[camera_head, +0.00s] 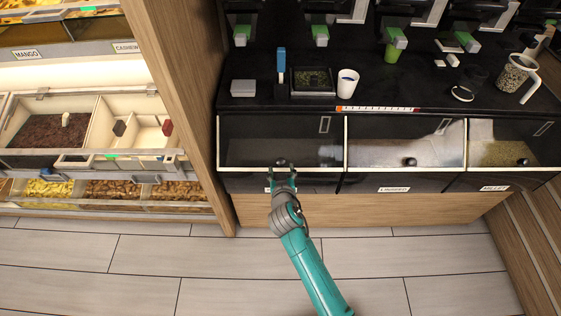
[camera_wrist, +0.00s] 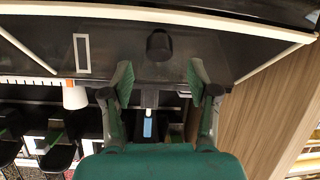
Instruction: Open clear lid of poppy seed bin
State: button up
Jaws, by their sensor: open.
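The left bin of the counter row, with dark contents, has a clear lid (camera_head: 250,150) that looks closed. Its label is mostly hidden behind my gripper, so I cannot read it as poppy seed. A dark round knob (camera_head: 281,162) sits near the lid's front edge. My gripper (camera_head: 281,178) is at the front of this bin, just below the knob. In the wrist view the knob (camera_wrist: 159,45) lies just beyond and between the two spread green fingers of my gripper (camera_wrist: 160,75), apparently not held.
Two more lidded bins, the linseed bin (camera_head: 392,185) and the millet bin (camera_head: 497,184), stand to the right. Above are a white cup (camera_head: 347,82), a dark tray (camera_head: 312,81) and a jug of seeds (camera_head: 514,73). A wooden panel (camera_head: 185,110) borders the left side. The floor in front is clear.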

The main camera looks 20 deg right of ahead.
aim_at(281, 163)
jog(key=x, duration=0.6)
grip_shut()
